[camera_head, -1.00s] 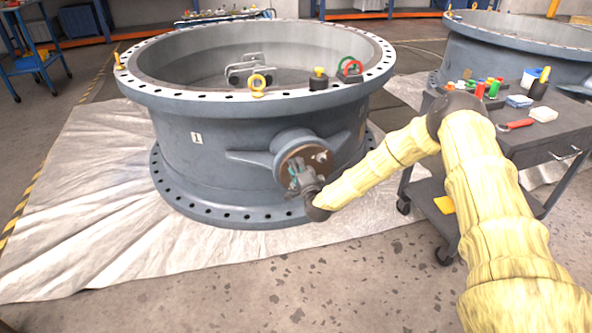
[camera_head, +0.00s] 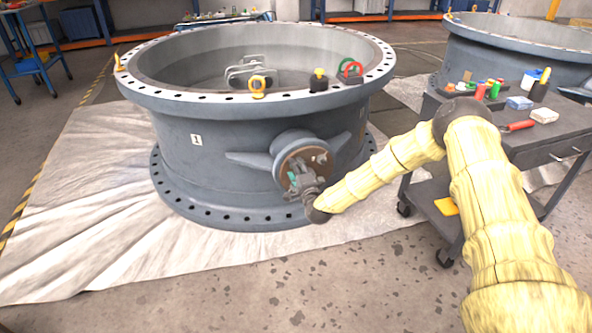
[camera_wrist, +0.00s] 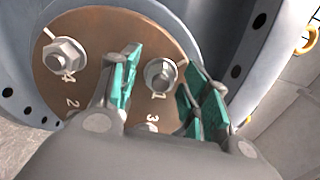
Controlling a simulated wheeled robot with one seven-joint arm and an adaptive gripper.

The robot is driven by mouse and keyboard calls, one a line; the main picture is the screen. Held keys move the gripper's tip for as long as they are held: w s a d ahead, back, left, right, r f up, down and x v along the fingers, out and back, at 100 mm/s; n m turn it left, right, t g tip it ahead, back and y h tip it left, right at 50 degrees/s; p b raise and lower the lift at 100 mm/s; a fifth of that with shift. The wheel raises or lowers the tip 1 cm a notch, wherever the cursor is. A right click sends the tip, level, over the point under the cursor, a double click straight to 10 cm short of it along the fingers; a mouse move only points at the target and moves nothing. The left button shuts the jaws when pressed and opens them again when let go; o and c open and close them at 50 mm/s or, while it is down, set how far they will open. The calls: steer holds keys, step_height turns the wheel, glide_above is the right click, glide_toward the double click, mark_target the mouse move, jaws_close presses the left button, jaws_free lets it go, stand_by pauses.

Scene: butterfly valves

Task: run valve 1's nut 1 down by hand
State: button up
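Valve 1 (camera_head: 185,165) is a large grey flanged ring marked "1", standing on a pale sheet. On its side boss is a round brown plate (camera_wrist: 100,30) with numbered studs. Nut 1 (camera_wrist: 160,73), a silver hex nut on a washer and stud, sits above the painted "1". My gripper (camera_wrist: 167,85), with teal finger pads, is open, one finger on each side of nut 1 in the wrist view, with gaps visible. Nut 4 (camera_wrist: 65,54) is at upper left. Positions 2 and 3 are mostly hidden by my gripper, which is at the boss in the head view (camera_head: 298,181).
A grey tool cart (camera_head: 540,140) with bottles, a red-handled tool and cloths stands to the right. A yellow eyebolt (camera_head: 258,84) and other small items sit on the valve's top rim. A second valve (camera_head: 500,45) is behind. The front floor is clear.

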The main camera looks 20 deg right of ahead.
steer(key=s, duration=1.2)
steer(key=shift+d, duration=0.2)
